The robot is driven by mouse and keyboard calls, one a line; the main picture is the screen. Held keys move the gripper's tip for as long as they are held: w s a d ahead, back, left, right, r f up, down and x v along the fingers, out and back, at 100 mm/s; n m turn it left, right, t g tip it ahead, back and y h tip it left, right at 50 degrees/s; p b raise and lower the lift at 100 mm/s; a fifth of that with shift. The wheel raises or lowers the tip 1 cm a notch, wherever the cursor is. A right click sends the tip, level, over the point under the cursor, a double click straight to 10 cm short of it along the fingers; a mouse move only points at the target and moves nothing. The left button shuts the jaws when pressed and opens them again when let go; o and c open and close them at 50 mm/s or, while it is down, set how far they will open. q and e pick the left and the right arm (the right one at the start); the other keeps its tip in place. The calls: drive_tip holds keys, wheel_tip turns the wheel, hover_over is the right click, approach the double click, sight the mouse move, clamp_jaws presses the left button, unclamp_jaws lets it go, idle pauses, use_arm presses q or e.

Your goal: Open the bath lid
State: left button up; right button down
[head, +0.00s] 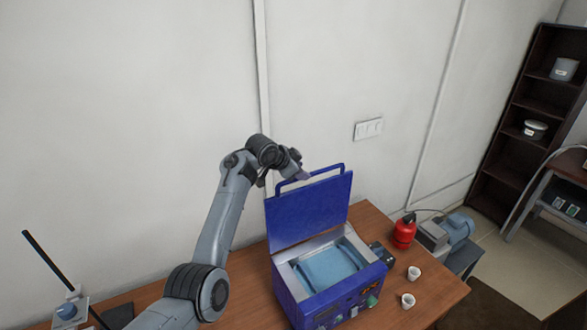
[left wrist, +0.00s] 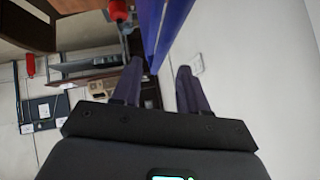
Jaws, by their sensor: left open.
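The blue bath (head: 290,298) stands on the wooden table with its lid (head: 309,212) raised about upright at the back. The open basin (head: 328,264) shows light blue inside. A blue bar handle (head: 326,170) runs along the lid's top edge. My left gripper (head: 302,175) is at the lid's top edge, by the handle; its fingers are partly hidden. In the left wrist view its two fingers (left wrist: 160,82) are apart, and the blue lid (left wrist: 165,32) shows edge-on beyond and between them. I cannot tell whether they touch it. My right gripper is not in view.
On the table (head: 428,297), right of the bath, are two small white cups (head: 413,273) (head: 408,300) and a red bottle (head: 404,232). A grey-blue pump (head: 456,230) stands beyond. A stand with a black rod (head: 48,258) is at left. The wall is close behind.

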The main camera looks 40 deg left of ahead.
use_arm(q)
drive_tip(key=shift+v, duration=1.8)
